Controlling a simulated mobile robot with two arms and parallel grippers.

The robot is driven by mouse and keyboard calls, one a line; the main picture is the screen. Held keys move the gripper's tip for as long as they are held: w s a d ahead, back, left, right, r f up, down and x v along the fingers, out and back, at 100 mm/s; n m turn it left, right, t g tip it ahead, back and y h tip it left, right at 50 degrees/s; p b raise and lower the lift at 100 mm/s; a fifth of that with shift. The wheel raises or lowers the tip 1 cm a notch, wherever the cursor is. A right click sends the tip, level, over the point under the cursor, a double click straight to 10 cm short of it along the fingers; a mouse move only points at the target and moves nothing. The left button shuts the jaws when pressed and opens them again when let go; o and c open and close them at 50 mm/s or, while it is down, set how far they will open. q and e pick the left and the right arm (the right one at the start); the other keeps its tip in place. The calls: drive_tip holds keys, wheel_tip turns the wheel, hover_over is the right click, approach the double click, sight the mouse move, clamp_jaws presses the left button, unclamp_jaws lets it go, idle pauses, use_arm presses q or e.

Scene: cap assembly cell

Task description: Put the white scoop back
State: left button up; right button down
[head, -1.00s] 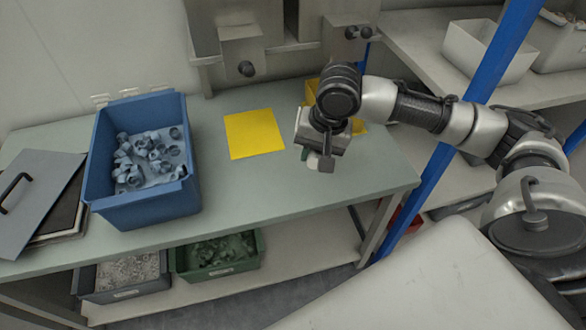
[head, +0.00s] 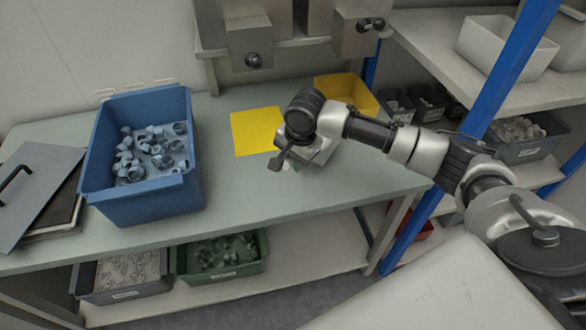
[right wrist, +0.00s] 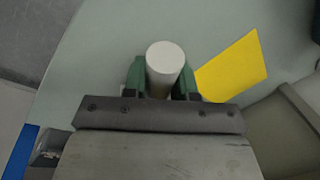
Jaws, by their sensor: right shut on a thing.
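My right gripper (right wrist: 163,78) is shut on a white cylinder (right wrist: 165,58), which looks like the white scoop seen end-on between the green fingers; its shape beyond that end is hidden. In the head view my right gripper (head: 289,168) points down over the green-grey table, just right of and in front of the yellow square (head: 255,134). There the wrist hides most of the fingers, and only a small pale bit shows. I cannot tell whether the scoop touches the table. My left gripper is not in view.
A blue crate (head: 150,203) with grey-blue caps stands at the left, beside a grey lid (head: 32,190). A yellow bin (head: 345,88) stands behind my right arm. Dispensers (head: 250,42) hang above the table's back. A blue post (head: 425,195) stands at the right. The front middle of the table is clear.

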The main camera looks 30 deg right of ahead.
wheel_tip(320, 180, down, 4)
drive_tip(key=shift+w+f, duration=0.1)
idle(0.4)
drive_tip(key=c, duration=0.9)
unclamp_jaws()
wheel_tip(320, 180, up, 12)
drive_tip(key=s, duration=0.2)
drive_tip(key=shift+d+p, duration=0.35)
drive_tip(key=shift+d, duration=0.05)
